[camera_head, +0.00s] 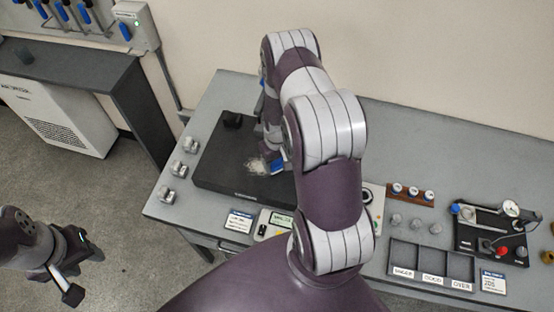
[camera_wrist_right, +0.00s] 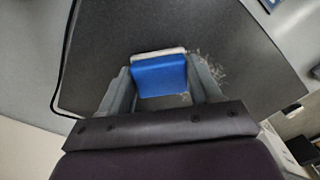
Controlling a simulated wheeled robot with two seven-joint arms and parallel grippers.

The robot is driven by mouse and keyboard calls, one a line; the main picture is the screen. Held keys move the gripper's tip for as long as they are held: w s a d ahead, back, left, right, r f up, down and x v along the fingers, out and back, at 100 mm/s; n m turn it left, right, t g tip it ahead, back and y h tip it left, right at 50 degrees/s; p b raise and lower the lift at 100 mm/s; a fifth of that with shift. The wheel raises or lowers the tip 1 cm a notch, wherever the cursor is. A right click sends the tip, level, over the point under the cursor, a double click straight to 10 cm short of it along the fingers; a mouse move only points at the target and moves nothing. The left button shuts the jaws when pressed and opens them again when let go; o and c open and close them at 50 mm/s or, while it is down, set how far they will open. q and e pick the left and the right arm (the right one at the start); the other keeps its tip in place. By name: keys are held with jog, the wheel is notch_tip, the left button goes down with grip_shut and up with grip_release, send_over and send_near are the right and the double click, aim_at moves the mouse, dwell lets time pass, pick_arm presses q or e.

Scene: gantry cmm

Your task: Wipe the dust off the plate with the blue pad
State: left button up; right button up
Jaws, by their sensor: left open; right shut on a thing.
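The dark plate (camera_head: 228,172) lies on the grey bench and also fills most of the right wrist view (camera_wrist_right: 235,50). A patch of pale dust (camera_head: 256,164) lies on it, and dust (camera_wrist_right: 212,72) shows just right of the pad in the wrist view. My right gripper (camera_wrist_right: 162,85) is shut on the blue pad (camera_wrist_right: 160,76), which has a pale layer along its far edge. The pad also shows beside the dust in the head view (camera_head: 277,168). Whether it touches the plate is unclear. My left gripper (camera_head: 76,278) is open and empty, over the floor at lower left.
Several small metal parts (camera_head: 174,170) line the bench left of the plate. A labelled tray (camera_head: 432,262) and a gauge stand (camera_head: 495,235) are at right. My right arm hides the bench's middle.

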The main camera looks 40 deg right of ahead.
jog(key=shift+f+b, duration=0.7)
jog(key=shift+f, duration=0.15)
